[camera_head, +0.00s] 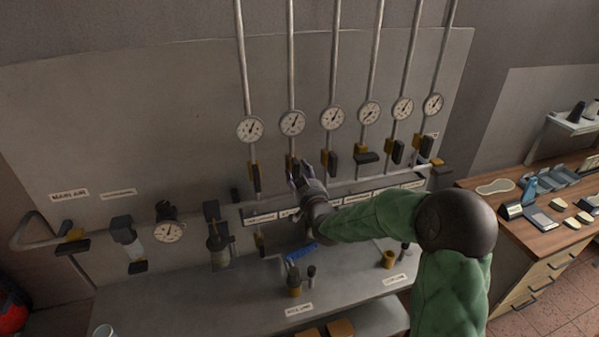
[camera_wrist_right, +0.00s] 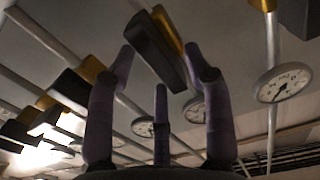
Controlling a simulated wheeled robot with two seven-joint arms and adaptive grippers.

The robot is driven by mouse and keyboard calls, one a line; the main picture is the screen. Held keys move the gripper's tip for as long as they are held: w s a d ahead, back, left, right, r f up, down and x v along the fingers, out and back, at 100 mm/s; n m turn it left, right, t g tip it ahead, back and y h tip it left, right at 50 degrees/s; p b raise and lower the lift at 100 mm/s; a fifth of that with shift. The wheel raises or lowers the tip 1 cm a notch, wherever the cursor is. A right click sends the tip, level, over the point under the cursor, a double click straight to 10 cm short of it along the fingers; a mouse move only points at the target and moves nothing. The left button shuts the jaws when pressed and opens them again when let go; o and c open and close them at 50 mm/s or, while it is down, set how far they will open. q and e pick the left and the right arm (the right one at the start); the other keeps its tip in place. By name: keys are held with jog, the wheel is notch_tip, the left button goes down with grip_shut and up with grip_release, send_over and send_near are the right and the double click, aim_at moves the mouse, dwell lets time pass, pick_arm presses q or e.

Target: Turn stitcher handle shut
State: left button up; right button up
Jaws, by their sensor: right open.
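My right gripper (camera_head: 300,173) reaches up to the second valve from the left in a row of pipe valves on the grey panel. It is open. In the wrist view its purple fingers (camera_wrist_right: 160,75) stand on both sides of a black valve handle (camera_wrist_right: 154,47) with a yellow body behind it; contact cannot be told. In the head view this handle (camera_head: 290,165) is partly hidden by the gripper. The fourth handle (camera_head: 367,157) lies crosswise to its pipe; the neighbouring handles hang roughly along theirs. The name labels (camera_head: 357,199) are too small to read. My left gripper is not in view.
Round gauges (camera_head: 292,123) sit on the pipes above the valves. A horizontal rail (camera_head: 350,184) runs below them. Regulators (camera_head: 217,235) stand at the left. A grey bench (camera_head: 230,305) holds small fittings and a blue coil (camera_head: 301,253). A wooden workbench (camera_head: 535,215) stands at the right.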

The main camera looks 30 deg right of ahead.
jog(key=shift+w, duration=0.25)
grip_shut()
